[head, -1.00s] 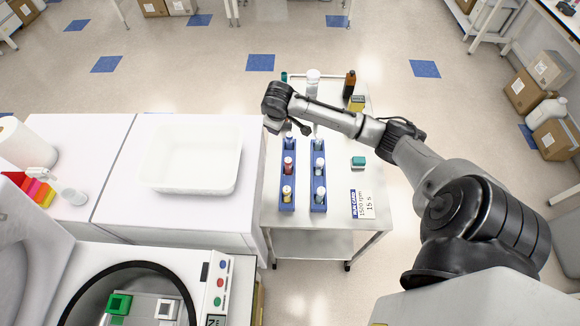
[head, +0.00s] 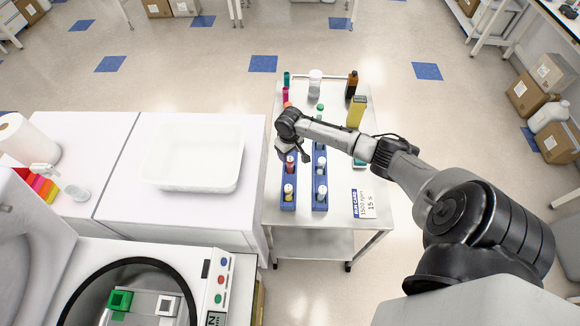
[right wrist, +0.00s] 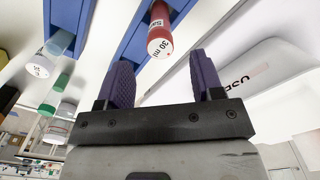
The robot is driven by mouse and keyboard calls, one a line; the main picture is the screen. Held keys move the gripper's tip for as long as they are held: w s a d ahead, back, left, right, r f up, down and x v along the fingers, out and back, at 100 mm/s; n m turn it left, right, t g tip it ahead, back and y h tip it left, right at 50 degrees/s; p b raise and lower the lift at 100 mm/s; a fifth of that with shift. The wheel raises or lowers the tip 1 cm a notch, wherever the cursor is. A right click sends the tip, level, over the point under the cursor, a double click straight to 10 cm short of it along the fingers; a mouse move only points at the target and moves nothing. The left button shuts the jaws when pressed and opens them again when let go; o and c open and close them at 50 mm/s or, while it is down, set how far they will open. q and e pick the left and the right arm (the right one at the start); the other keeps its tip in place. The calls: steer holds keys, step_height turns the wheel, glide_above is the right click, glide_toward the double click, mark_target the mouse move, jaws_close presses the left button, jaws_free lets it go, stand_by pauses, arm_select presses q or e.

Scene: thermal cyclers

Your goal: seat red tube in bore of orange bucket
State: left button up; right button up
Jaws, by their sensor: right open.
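The red tube (head: 290,162) stands in the left blue rack (head: 288,204) on the steel cart. In the right wrist view the red tube (right wrist: 159,38), labelled 30 ml, lies ahead of my open fingers, near the gap between them and not gripped. My right gripper (right wrist: 163,80) has purple finger pads and is empty. In the head view my right gripper (head: 282,150) is partly hidden by its wrist, close to the red tube. The centrifuge (head: 212,290) at bottom left shows a green bucket (head: 119,299) and a pale bucket (head: 167,305). I cannot see an orange bucket. My left gripper is out of view.
A second blue rack (head: 320,206) with tubes stands to the right. A run card (head: 363,204) lies at right. A white tray (head: 195,185) rests on the left bench.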

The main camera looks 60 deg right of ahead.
mark_target(290, 159)
steer(key=shift+s+a+f, duration=0.1)
steer(key=shift+s+f, duration=0.05)
steer(key=shift+f, duration=2.65)
steer(key=shift+c, duration=0.2)
steer(key=c, duration=1)
steer(key=shift+o, duration=0.2)
